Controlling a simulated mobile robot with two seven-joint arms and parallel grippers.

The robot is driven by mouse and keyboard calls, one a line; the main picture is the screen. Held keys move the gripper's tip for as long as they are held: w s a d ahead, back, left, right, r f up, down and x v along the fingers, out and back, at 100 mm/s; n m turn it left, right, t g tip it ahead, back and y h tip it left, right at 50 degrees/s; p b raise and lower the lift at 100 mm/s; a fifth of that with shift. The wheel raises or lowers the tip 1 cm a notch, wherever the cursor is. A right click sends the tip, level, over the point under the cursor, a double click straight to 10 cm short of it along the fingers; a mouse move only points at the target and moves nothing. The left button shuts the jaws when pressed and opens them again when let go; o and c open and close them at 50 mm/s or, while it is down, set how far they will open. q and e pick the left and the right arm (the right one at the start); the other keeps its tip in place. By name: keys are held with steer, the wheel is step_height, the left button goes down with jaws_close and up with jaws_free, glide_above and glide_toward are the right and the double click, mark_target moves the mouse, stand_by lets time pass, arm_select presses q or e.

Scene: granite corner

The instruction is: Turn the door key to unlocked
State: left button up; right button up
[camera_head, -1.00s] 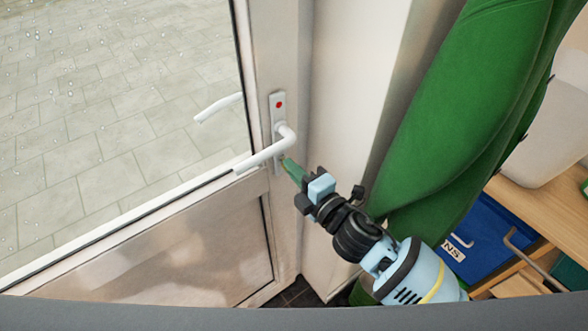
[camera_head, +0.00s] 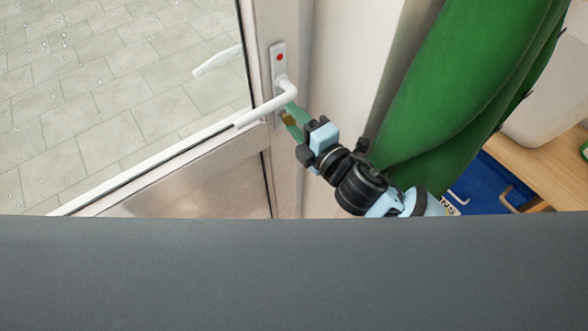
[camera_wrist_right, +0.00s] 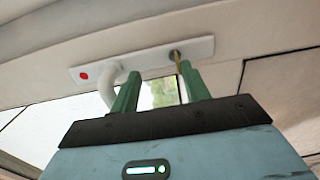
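A white door (camera_head: 288,165) carries a lock plate (camera_head: 279,60) with a red dot and a white lever handle (camera_head: 268,108). The plate shows in the wrist view (camera_wrist_right: 150,58) with the red dot at its left end. A small gold key (camera_wrist_right: 178,62) sticks out of the plate's right end; in the head view it is a small gold patch (camera_head: 288,117). My right gripper (camera_head: 291,113) has green fingers spread apart below the handle. In the wrist view the fingers (camera_wrist_right: 160,72) stand apart, with the key close to the right finger; contact is unclear. My left gripper is out of view.
A green curtain (camera_head: 455,90) hangs right of the door frame, close to my right arm. The glass pane shows paving outside.

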steer(key=shift+y, duration=0.3)
steer(key=s+r, duration=0.1)
steer(key=s, duration=0.9)
steer(key=s+r, duration=0.1)
steer(key=s, duration=0.4)
steer(key=shift+a+r+b, duration=0.1)
steer(key=shift+r+b, duration=0.25)
steer(key=shift+b, duration=0.05)
steer(key=shift+c, duration=0.3)
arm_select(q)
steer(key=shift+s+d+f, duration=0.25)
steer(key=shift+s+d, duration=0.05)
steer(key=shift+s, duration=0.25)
arm_select(e)
steer(key=shift+w, duration=0.1)
